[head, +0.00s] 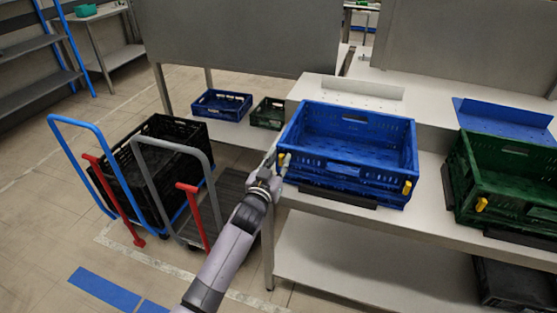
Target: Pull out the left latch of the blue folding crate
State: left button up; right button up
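The blue folding crate (346,179) sits on the grey table, its open top facing up. Its left yellow latch (281,159) is at the front left corner, and a right yellow latch (407,187) is at the front right corner. My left gripper (277,163) is at that front left corner, with its fingers beside the left latch and partly over it. I cannot tell whether the fingers touch or grip the latch, or how far apart they are. My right gripper is not in view.
A green crate (510,215) with a yellow latch stands to the right on the table (420,228). A smaller blue crate (221,104) and a dark green crate (268,113) sit behind on the left. Carts with handles (85,125) and a black crate (150,150) stand left of my arm.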

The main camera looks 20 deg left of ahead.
pick_arm(q)
grip_shut()
